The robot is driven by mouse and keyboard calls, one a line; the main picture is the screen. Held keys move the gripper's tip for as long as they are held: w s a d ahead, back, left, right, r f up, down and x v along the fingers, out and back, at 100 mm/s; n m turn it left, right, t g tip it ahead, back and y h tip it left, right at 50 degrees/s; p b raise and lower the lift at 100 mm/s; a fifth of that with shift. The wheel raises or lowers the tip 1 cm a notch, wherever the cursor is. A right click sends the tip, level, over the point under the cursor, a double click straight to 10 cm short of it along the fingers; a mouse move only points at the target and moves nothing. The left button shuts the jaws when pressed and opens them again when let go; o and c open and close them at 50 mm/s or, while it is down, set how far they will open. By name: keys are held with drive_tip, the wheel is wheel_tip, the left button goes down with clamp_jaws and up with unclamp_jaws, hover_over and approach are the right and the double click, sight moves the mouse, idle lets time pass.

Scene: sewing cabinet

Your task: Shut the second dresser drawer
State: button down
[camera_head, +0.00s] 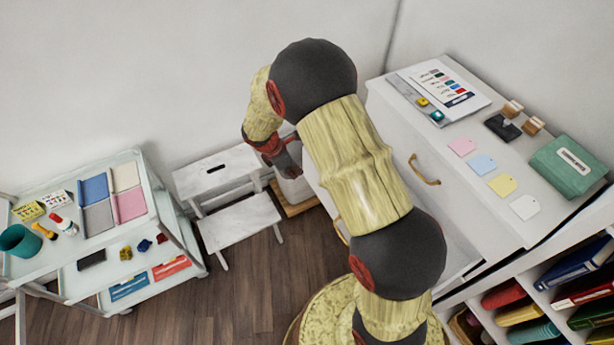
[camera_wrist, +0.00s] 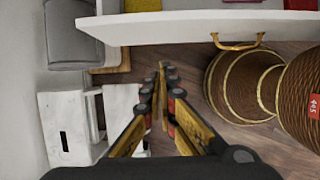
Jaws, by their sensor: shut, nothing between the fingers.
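The white dresser (camera_head: 392,125) stands at the right in the head view. Its upper drawer front, with a brass handle (camera_head: 425,170), looks flush. The drawer below stands pulled out, and my arm hides much of it. In the wrist view its white front (camera_wrist: 180,29) crosses the top, with a brass handle (camera_wrist: 237,42) and coloured contents behind it. My gripper (camera_wrist: 166,82) is shut and empty, outside the drawer on the front's side. Its fingertips appear below the front edge in the picture, left of the handle. I cannot tell whether they touch it.
A white step stool (camera_head: 235,222) and a pale bin (camera_head: 294,188) on a wooden base stand left of the dresser. A white cart (camera_head: 75,268) with craft supplies is at the left. Open shelves (camera_head: 480,330) are at lower right. Bare floor lies between the cart and my base.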

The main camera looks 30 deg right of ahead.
drive_tip(key=d+f+b, duration=0.5)
drive_tip(key=d+f, duration=0.2)
drive_tip(key=f, duration=0.2)
drive_tip(key=shift+d, duration=0.4)
drive_tip(key=shift+w+f, duration=0.1)
drive_tip(key=d+p, duration=0.9)
drive_tip(key=d, duration=1.7)
drive_tip(key=shift+w, duration=0.45)
drive_tip(key=shift+a, duration=0.15)
